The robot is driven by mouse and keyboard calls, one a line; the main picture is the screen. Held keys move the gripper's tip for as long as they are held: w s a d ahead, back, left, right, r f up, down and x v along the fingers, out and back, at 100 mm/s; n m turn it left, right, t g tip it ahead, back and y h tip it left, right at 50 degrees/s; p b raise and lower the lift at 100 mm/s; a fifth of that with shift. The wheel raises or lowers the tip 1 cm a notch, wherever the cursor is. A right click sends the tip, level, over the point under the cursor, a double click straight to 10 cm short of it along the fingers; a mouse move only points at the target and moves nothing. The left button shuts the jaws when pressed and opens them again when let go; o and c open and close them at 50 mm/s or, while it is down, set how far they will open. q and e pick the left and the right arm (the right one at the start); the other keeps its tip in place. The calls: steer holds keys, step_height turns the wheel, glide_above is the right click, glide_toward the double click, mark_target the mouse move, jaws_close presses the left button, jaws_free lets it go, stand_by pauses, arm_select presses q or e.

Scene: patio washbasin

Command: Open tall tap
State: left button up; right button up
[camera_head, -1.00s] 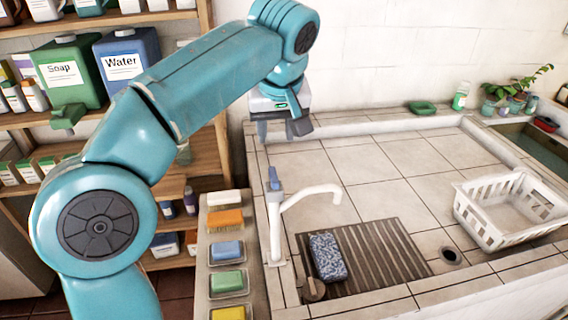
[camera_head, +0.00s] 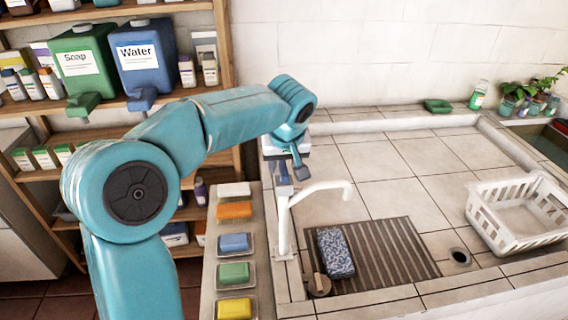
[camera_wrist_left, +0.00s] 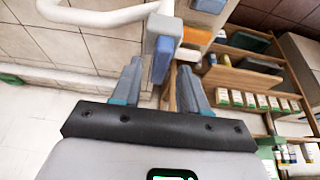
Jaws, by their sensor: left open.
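The tall tap (camera_head: 284,228) is white and stands upright at the basin's left edge, its spout curving to the right. Its blue lever (camera_head: 285,190) is on top, partly hidden by my left gripper (camera_head: 291,172), which is just above it. In the left wrist view, the blue lever (camera_wrist_left: 161,58) shows between the two spread fingertips of the left gripper (camera_wrist_left: 160,75). The white spout (camera_wrist_left: 95,15) runs off to the left there. The left gripper is open, with gaps beside the lever; I cannot tell whether either finger touches it. My right gripper is out of view.
A blue patterned sponge (camera_head: 335,252) lies on the slatted drain mat (camera_head: 385,250). A white basket (camera_head: 515,222) stands at the right. Soap dishes line the ledge (camera_head: 212,270) left of the tap. The tiled basin floor (camera_head: 390,165) behind the mat is clear.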

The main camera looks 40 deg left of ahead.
arm_select(q)
steer(key=shift+s+d+f, duration=0.1)
steer(key=shift+s+f, duration=0.1)
steer(key=shift+s, duration=0.05)
steer(key=shift+w+f, duration=0.2)
steer(key=shift+w, duration=0.2)
steer(key=shift+c, duration=0.6)
steer(key=shift+s, duration=0.15)
jaws_close()
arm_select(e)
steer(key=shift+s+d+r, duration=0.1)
